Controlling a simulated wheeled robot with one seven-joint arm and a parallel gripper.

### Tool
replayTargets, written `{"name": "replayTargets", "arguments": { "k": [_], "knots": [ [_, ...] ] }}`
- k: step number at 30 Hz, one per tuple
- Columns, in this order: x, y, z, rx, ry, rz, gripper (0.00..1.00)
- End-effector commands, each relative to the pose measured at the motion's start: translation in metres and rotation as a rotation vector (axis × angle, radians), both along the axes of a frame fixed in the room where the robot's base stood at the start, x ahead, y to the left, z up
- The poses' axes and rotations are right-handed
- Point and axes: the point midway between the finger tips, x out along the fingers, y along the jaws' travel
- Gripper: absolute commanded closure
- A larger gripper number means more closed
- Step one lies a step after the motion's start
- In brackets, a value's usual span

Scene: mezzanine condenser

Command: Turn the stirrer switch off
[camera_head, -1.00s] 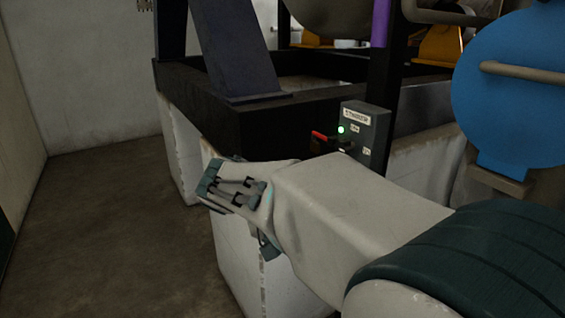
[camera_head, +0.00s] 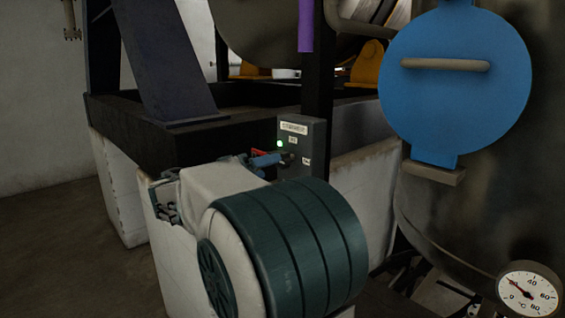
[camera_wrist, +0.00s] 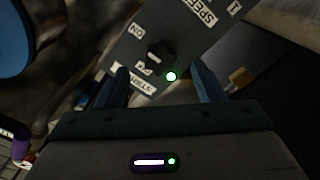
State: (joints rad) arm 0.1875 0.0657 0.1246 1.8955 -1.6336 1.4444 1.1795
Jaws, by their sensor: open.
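The stirrer switch box (camera_head: 303,143) is dark grey and fixed beside a black upright post. A green lamp (camera_head: 280,144) is lit on its face. In the wrist view the black stirrer knob (camera_wrist: 161,54) with a pale mark sits beside the lit lamp (camera_wrist: 171,76), near ON and OFF labels. My gripper (camera_wrist: 161,72) is open, its two blue fingers apart on either side of the lamp and pointing towards the knob. I cannot tell whether they touch it. In the head view my gripper (camera_head: 270,160) is at the box's face, partly hiding the knob.
A red lever (camera_head: 259,153) shows just left of the box, close to my gripper. A black frame (camera_head: 140,135) rests on white plinths (camera_head: 120,190). A round blue cover (camera_head: 455,100) and a dial gauge (camera_head: 528,290) are to the right. Open floor (camera_head: 50,240) lies left.

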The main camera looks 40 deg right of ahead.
Motion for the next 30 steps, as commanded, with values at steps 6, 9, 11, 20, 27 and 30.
{"name": "replayTargets", "arguments": {
  "k": [6, 9, 11, 20, 27, 30],
  "knots": [
    [0.002, -0.043, 0.0, 0.001, 0.001, -0.003, 0.38],
    [0.004, -0.055, 0.0, 0.001, 0.0, -0.001, 0.38],
    [0.004, -0.06, 0.0, 0.001, 0.0, 0.0, 0.38],
    [0.005, -0.067, 0.0, 0.001, 0.0, 0.001, 0.38],
    [0.005, -0.067, 0.0, 0.001, 0.0, 0.001, 0.77],
    [0.005, -0.067, 0.0, 0.002, 0.0, 0.001, 0.83]
  ]
}}
